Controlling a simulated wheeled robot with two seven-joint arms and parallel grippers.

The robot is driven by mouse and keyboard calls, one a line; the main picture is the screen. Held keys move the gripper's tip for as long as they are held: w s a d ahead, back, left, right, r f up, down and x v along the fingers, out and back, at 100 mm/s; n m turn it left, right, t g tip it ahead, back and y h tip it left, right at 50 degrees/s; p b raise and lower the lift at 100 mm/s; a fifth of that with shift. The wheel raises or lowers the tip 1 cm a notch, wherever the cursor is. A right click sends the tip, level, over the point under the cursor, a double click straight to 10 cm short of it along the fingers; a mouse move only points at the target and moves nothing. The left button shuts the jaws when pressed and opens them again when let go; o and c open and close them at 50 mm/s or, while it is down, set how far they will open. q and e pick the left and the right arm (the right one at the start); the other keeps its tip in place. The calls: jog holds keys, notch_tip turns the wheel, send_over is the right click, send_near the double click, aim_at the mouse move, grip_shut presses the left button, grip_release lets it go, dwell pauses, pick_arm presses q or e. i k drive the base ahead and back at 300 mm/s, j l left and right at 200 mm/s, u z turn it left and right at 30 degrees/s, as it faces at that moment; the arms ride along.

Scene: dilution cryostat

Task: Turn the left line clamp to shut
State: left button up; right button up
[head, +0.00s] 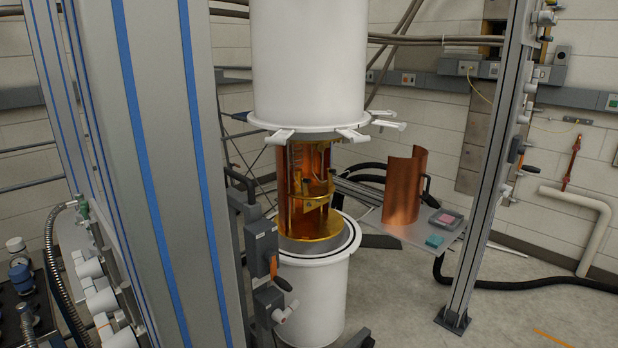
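Neither of my grippers shows in the head view. I cannot tell for certain which part is the left line clamp. White cylindrical fittings (97,297) line a panel at the lower left, beside a ribbed metal hose (50,262). Whether any of these is open or shut is too small to tell.
The white upper vessel (307,60) hangs above gold plates and a white lower can (315,295). A copper shield (404,185), a teal box (434,241) and a pink-topped tray (446,218) stand on a side shelf.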

aim_at(304, 180)
jog(key=i+l, duration=0.15)
jog(key=l, duration=0.2)
jog(key=i+l+u, duration=0.1)
jog(key=l, duration=0.2)
jog(key=i+l, duration=0.15)
jog(key=l, duration=0.2)
jog(key=i+l, duration=0.15)
jog(key=l, duration=0.2)
jog(key=i+l+u, duration=0.1)
jog(key=l, duration=0.25)
